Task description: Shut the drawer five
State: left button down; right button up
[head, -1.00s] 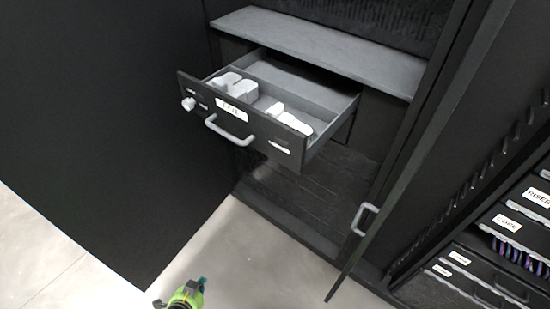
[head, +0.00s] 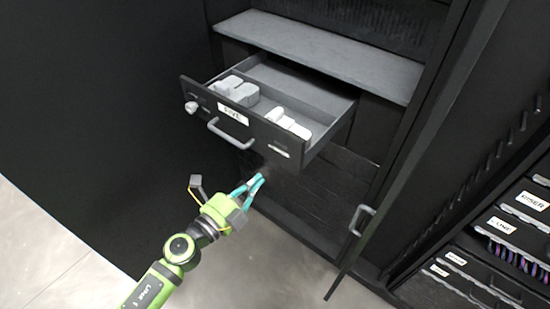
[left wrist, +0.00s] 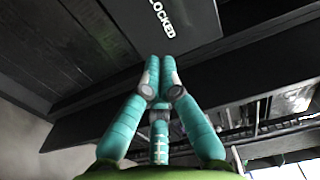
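Drawer five (head: 222,125), dark with a white FIVE label (head: 233,115) and a grey bar handle (head: 228,135), is pulled out of the cabinet. White pieces (head: 288,122) lie inside it. My left gripper (head: 262,178), green with teal fingers, is below the drawer front, near its right part, apart from the handle. In the left wrist view its fingertips (left wrist: 160,62) are together with nothing seen between them. A dark panel with the word LOCKED (left wrist: 160,18) shows just beyond them. My right gripper is not in view.
A grey shelf (head: 320,55) is above the drawer. An open cabinet door with a grey handle (head: 361,219) stands at the right. Further right is a rack of labelled drawers (head: 500,235). A large dark panel (head: 90,120) fills the left. The floor (head: 270,275) is clear.

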aim_at(282, 156)
pick_arm(q)
jog(key=x, duration=0.8)
jog(key=shift+d, duration=0.1)
jog(key=shift+w, duration=0.1)
